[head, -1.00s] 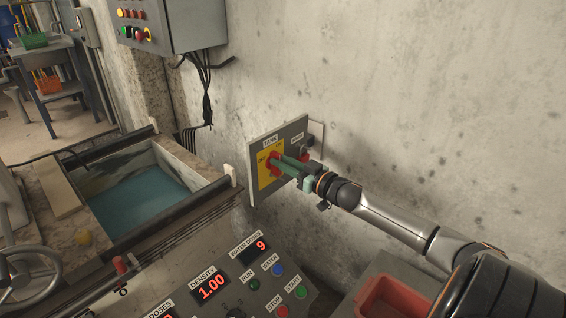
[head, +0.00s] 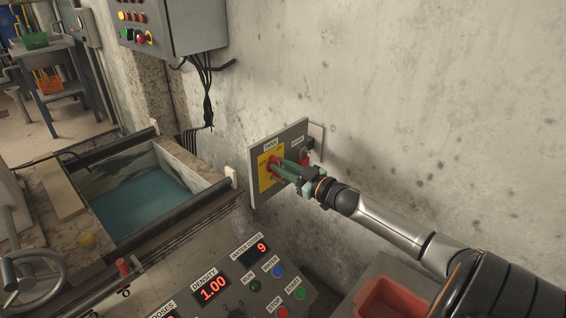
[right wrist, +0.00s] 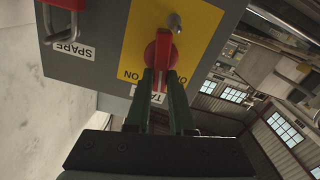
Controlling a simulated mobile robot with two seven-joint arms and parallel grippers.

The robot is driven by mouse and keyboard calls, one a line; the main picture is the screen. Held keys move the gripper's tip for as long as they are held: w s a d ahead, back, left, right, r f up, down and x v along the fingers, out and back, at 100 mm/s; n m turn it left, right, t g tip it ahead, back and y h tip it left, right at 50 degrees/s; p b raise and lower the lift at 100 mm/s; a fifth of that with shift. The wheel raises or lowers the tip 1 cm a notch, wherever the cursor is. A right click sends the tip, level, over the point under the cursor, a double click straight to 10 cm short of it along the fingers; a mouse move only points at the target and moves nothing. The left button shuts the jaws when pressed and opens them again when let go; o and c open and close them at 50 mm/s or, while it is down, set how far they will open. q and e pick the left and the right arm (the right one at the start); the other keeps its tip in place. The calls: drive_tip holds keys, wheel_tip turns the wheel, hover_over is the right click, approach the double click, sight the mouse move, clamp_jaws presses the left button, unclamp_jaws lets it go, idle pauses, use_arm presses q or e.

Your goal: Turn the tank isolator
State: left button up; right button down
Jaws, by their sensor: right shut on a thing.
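The tank isolator is a red rotary handle (head: 273,167) on a yellow plate (head: 264,181), fixed to a grey panel (head: 254,192) on the wall. A label reading TANK is above it. My right gripper (head: 278,168) reaches in from the right with its green fingers shut on the handle. In the right wrist view the red handle (right wrist: 158,55) sits between the two finger tips (right wrist: 163,80), over the yellow plate with ON lettering. A second red handle marked SPARE (right wrist: 65,5) is beside it. My left gripper is not in view.
A control console (head: 240,285) with displays and buttons stands below the panel. A tank of blue-green water (head: 150,205) is to the left. A red bin (head: 385,298) sits under my right arm. A grey control box (head: 180,25) hangs above.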

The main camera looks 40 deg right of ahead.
drive_tip(key=n, duration=0.4)
drive_tip(key=a+f+n, duration=0.1)
drive_tip(key=n, duration=0.4)
drive_tip(key=n+p, duration=0.1)
drive_tip(key=n, duration=0.3)
drive_tip(key=shift+a+f, duration=0.25)
drive_tip(key=shift+f, duration=0.05)
drive_tip(key=shift+s+f+n, duration=0.1)
drive_tip(key=shift+n, duration=1)
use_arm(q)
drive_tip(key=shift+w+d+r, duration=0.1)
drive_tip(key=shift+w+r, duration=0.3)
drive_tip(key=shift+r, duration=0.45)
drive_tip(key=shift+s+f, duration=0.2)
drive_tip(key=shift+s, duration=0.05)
use_arm(e)
drive_tip(key=c, duration=0.8)
unclamp_jaws()
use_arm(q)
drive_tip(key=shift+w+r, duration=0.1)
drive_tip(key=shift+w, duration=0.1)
